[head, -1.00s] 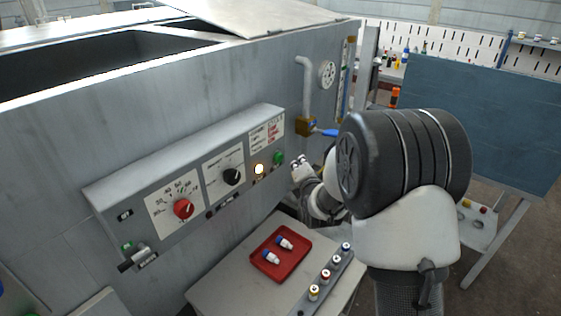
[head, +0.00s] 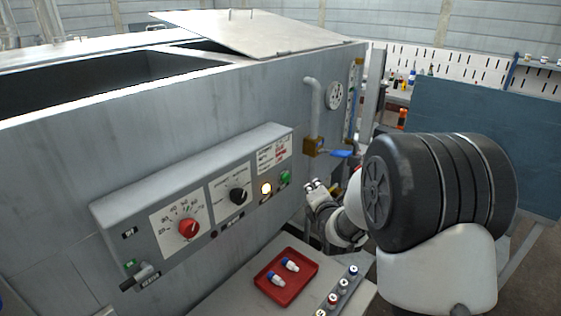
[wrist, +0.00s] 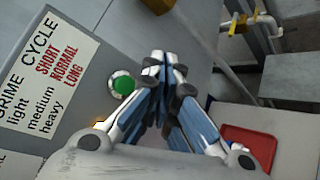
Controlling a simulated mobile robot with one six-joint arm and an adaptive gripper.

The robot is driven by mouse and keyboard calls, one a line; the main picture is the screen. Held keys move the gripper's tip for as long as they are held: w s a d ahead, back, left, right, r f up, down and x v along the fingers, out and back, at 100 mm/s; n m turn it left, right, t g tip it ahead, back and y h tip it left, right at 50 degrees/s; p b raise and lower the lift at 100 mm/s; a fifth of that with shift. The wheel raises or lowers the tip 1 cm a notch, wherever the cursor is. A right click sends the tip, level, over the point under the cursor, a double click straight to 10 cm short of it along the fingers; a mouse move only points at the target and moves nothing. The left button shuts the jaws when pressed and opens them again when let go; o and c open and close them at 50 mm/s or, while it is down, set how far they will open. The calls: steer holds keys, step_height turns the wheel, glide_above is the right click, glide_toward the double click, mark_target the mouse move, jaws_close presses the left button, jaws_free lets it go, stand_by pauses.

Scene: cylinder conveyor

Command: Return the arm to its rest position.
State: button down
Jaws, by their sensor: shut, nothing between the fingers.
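My gripper (head: 315,186) is in front of the grey machine wall, a little right of the control panel's green button (head: 285,177). In the wrist view my gripper (wrist: 165,62) has its fingertips together with nothing between them. The green button (wrist: 122,84) shows just left of the fingers there, apart from them. My arm reaches in from the right in the head view, and its big dark joint hides part of the scene behind.
The control panel (head: 215,249) has a red knob (head: 188,229), a black knob (head: 238,195) and a lit lamp (head: 266,188). A blue-handled valve (head: 341,154) is above my gripper. Below, a table holds a red tray (head: 262,287) with two blue-and-white cylinders. A blue panel (head: 480,115) stands right.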

steer(key=s+r+m+g, duration=0.3)
steer(key=s+m, duration=0.4)
steer(key=s, duration=0.3)
steer(key=s+r+m+g, duration=0.2)
steer(key=s+r+m, duration=0.3)
steer(key=s, duration=0.4)
steer(key=s+f+m+g, duration=0.1)
steer(key=s+m, duration=0.5)
steer(key=s, duration=0.6)
steer(key=s+a+f+m+g, duration=0.1)
steer(key=s+m+g, duration=0.3)
steer(key=s, duration=0.8)
steer(key=shift+s+a+f+m+g+b, duration=0.25)
steer(key=shift+f+m, duration=0.4)
steer(key=shift+m, duration=0.45)
